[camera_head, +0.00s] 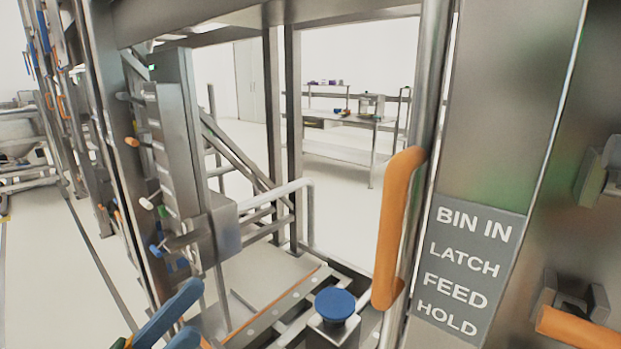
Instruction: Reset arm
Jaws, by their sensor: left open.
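My left gripper (192,308) shows at the bottom left edge as two blue fingers, cut off by the frame. It is open, and I see nothing between the fingers. The rest of the left arm is out of view. My right gripper is not in view.
A steel frame with posts and a rail stands close ahead. An orange vertical handle (392,230) and a blue round knob (335,305) are near the centre right. A grey sign (465,265) reads BIN IN, LATCH, FEED, HOLD. A table (345,120) stands far behind on open floor.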

